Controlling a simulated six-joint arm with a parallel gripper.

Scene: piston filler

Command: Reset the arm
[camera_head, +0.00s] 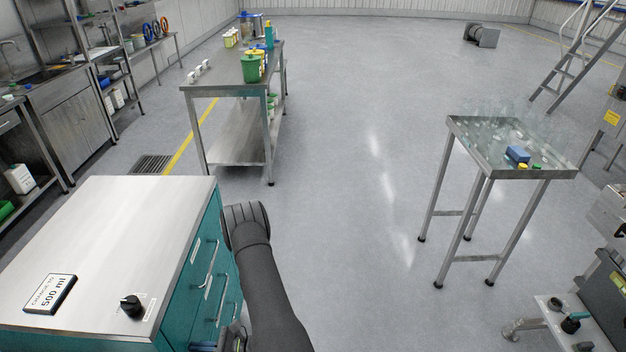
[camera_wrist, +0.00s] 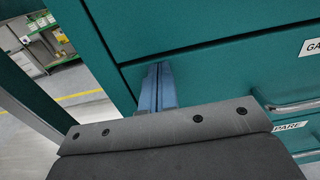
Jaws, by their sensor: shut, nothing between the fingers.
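My gripper (camera_wrist: 158,88) is shut and empty. Its two blue fingers lie together, pointing at the teal front of the drawer cabinet (camera_head: 205,262). The fingertips are close to the drawer faces; I cannot tell whether they touch. In the wrist view, the drawer front (camera_wrist: 215,75) fills most of the picture, with labels that are partly cut off. In the head view, my dark grey arm bends down beside the cabinet's right side, and the gripper is only partly in view at the bottom edge.
A sign reading 500 ml (camera_head: 50,294) and a black knob (camera_head: 131,306) are on the cabinet top. Drawer handles (camera_wrist: 293,106) stick out near my wrist. A steel table (camera_head: 225,80) with containers stands behind, a tray stand (camera_head: 540,172) at right. The floor between is clear.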

